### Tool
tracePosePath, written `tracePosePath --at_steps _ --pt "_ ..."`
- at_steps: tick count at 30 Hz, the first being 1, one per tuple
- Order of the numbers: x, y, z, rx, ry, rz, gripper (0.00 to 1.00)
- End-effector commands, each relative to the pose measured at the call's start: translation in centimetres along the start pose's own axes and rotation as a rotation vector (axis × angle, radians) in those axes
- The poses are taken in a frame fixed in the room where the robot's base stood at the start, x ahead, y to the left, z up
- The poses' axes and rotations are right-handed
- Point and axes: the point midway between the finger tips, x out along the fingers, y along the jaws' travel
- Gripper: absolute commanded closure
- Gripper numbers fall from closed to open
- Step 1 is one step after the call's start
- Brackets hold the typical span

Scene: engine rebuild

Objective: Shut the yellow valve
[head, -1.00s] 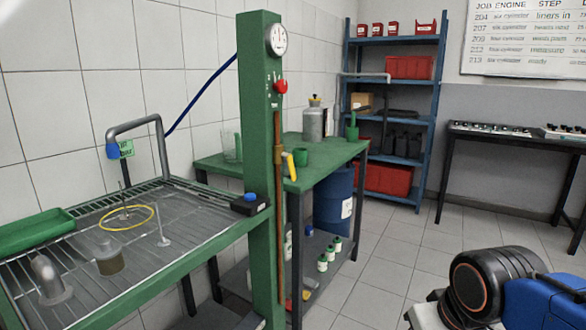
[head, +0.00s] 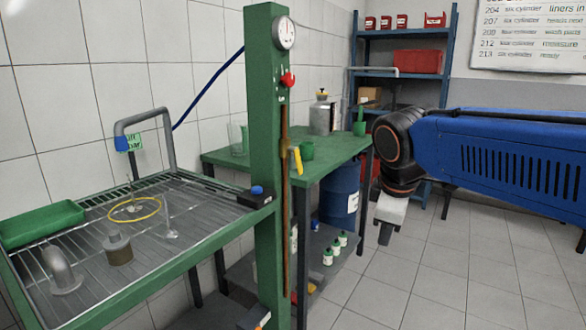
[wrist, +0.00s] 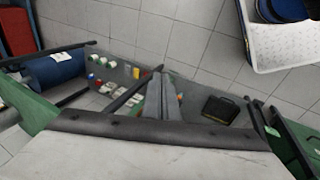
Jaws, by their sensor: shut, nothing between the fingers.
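The yellow valve (head: 297,160) is a small yellow lever on the copper pipe (head: 284,200), which runs down the green post (head: 265,130). The lever hangs nearly straight down, slightly tilted. My gripper (head: 385,236) is shut and empty, pointing down, to the right of the post and clear of the valve. In the wrist view my closed fingers (wrist: 163,98) show over the floor and a low shelf. I cannot make out the valve for certain in that view.
A green workbench (head: 335,150) stands behind the post, with a blue drum (head: 340,190) beneath and bottles (head: 335,248) on its lower shelf. A wash tray (head: 90,290) lies left. A red knob (head: 287,79) and gauge (head: 284,33) sit above the valve. Floor at right is open.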

Motion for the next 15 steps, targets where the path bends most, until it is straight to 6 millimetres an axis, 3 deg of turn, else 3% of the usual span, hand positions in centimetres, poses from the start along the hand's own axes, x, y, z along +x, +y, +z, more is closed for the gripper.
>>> tracePosePath --at_steps 6,15 --pt "-1.7 3.5 -5.6 -0.308 -0.040 0.021 1.00" --pt "-3.5 7.1 -13.8 -0.716 -0.105 0.048 1.00"
